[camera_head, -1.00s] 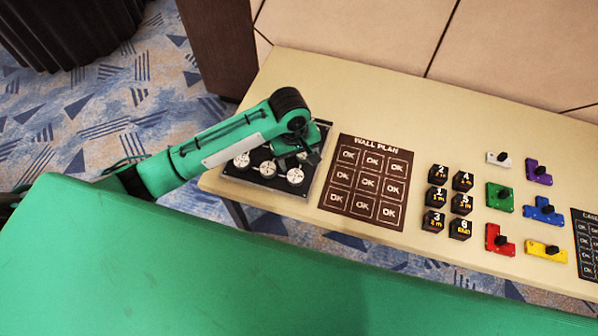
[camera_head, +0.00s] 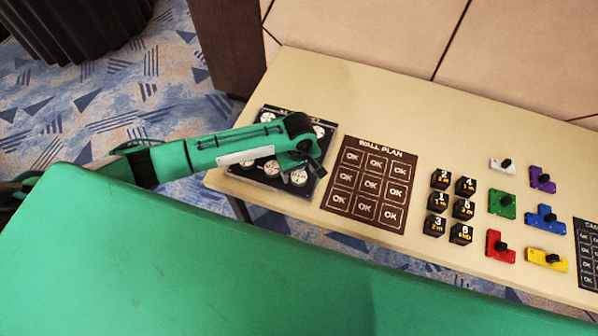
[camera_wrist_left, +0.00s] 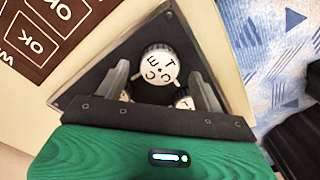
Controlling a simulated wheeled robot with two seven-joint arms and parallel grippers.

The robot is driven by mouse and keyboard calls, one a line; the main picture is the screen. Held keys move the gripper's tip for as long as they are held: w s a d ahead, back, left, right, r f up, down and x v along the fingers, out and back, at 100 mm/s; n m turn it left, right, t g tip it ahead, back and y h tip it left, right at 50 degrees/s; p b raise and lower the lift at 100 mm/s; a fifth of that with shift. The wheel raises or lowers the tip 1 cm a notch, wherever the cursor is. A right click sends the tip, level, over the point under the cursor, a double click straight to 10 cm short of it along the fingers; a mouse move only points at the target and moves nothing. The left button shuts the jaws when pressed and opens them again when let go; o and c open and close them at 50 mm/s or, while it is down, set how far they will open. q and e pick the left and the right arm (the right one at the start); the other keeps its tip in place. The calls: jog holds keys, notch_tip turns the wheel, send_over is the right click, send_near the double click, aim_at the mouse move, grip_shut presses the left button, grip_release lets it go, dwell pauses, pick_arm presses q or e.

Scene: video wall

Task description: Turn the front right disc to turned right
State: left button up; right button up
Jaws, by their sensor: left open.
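A dark panel with white lettered discs lies at the table's left end; its front edge (camera_head: 262,187) shows in the head view. The front right disc (camera_head: 299,178) is white with black letters. My left gripper (camera_head: 316,163) hangs over the panel's right part, just behind and right of this disc. In the left wrist view, the open fingers (camera_wrist_left: 158,75) stand on either side of a lettered disc (camera_wrist_left: 155,62), apparently the front right one. Contact cannot be told. Two more discs are partly hidden by the fingers. My arm covers the panel's middle. My right gripper is out of view.
The brown wall plan (camera_head: 329,202) lies close right of the panel. Several black numbered cubes (camera_head: 437,201) and coloured pieces with black knobs (camera_head: 502,204) stand further right. The tabletop (camera_head: 400,120) behind them is clear.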

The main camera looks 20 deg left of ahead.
pick_arm(q)
jog(key=shift+f, duration=1.05)
jog(key=c, duration=1)
